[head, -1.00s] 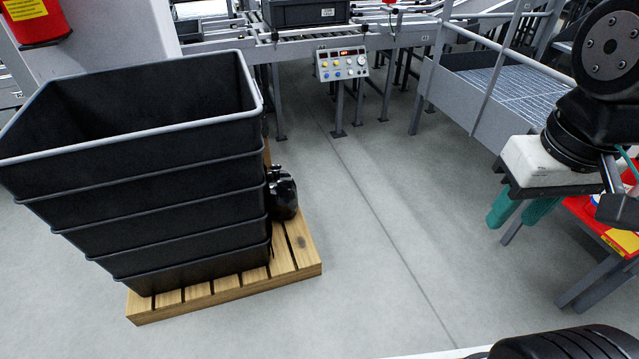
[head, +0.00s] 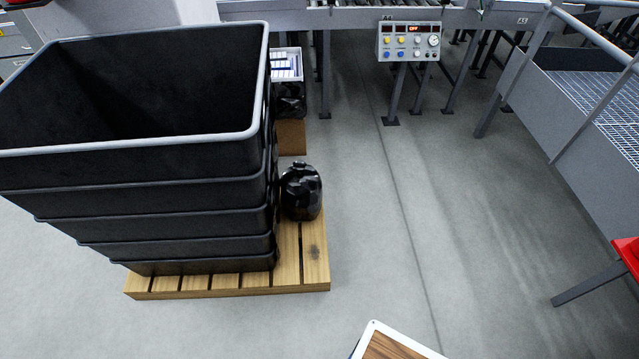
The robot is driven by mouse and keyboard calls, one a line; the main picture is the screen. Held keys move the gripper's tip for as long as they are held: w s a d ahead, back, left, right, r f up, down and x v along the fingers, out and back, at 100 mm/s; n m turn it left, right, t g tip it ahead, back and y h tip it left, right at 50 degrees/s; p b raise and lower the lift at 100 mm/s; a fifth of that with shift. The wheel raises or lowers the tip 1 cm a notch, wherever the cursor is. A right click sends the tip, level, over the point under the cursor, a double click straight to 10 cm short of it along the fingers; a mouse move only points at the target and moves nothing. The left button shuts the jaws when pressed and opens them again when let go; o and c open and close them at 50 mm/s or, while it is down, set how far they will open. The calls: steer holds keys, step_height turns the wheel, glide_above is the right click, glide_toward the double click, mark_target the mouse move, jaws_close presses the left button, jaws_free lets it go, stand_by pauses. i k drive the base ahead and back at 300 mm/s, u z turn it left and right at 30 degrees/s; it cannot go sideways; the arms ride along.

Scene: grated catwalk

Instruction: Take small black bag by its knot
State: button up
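The small black bag (head: 301,193) stands upright on the wooden pallet (head: 313,260), close against the right side of the stacked black bins. It is shiny, with its gathered knot (head: 299,166) on top. Its left edge is close to the bins; I cannot tell whether they touch. My gripper is not in view now.
Nested black bins (head: 150,219) fill the left of the pallet. Behind the bag are a cardboard box (head: 291,137), another black bag (head: 290,100) and a white tray (head: 286,64). A control panel (head: 409,41) stands ahead. The grey floor (head: 380,230) right of the pallet is clear.

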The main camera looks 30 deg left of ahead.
mark_target(301, 185)
steer(key=u, duration=0.15)
steer(key=i, duration=0.75)
steer(key=u, duration=1)
steer(key=i, duration=0.65)
steer(key=u, duration=0.6)
